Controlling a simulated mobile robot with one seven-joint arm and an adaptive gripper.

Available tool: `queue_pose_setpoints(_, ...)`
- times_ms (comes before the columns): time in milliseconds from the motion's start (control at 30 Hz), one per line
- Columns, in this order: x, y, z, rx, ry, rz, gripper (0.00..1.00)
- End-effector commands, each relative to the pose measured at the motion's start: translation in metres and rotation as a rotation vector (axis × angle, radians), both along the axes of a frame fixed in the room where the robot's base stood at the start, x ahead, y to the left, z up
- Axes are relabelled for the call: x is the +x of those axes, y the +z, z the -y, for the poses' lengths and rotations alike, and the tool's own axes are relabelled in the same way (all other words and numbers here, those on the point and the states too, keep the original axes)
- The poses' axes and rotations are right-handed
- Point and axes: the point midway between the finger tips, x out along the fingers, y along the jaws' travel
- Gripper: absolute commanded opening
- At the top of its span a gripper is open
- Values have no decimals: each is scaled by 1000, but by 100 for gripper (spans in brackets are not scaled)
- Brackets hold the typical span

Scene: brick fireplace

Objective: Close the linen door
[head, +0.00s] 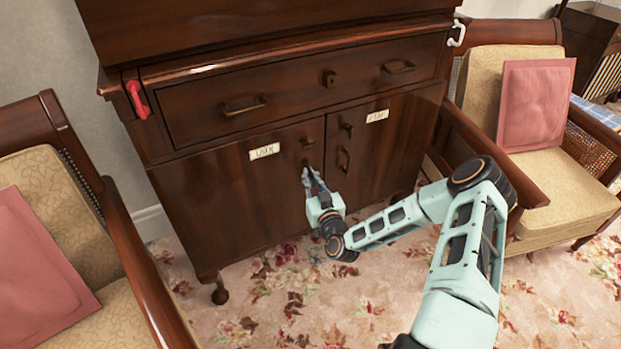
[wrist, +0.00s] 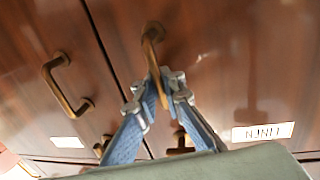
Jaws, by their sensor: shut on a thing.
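The linen door (head: 225,195) is the left of two dark wood doors low in the cabinet. It bears a white label (head: 264,151), which reads upside down in the wrist view (wrist: 263,132). The door looks flush or nearly flush with its neighbour; a small gap is hard to tell. My gripper (head: 309,177) is at the door's right edge, below a small knob. In the wrist view, my gripper (wrist: 163,78) is shut on the brass handle (wrist: 152,35) of that door. In the head view my fingers mostly hide this handle.
The right door (head: 385,150) appears closed, with its own handle (head: 343,159). A wide drawer (head: 300,90) is above. Armchairs stand at left (head: 130,270) and right (head: 540,190), close to the cabinet. Floral carpet (head: 280,310) lies open in front.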

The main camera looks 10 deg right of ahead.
Motion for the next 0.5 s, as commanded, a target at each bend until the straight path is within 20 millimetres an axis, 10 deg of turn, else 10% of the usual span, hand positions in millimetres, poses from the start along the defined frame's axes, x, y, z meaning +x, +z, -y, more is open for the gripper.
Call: queue_pose_setpoints(500,-7,1,0,0,2,1,14)
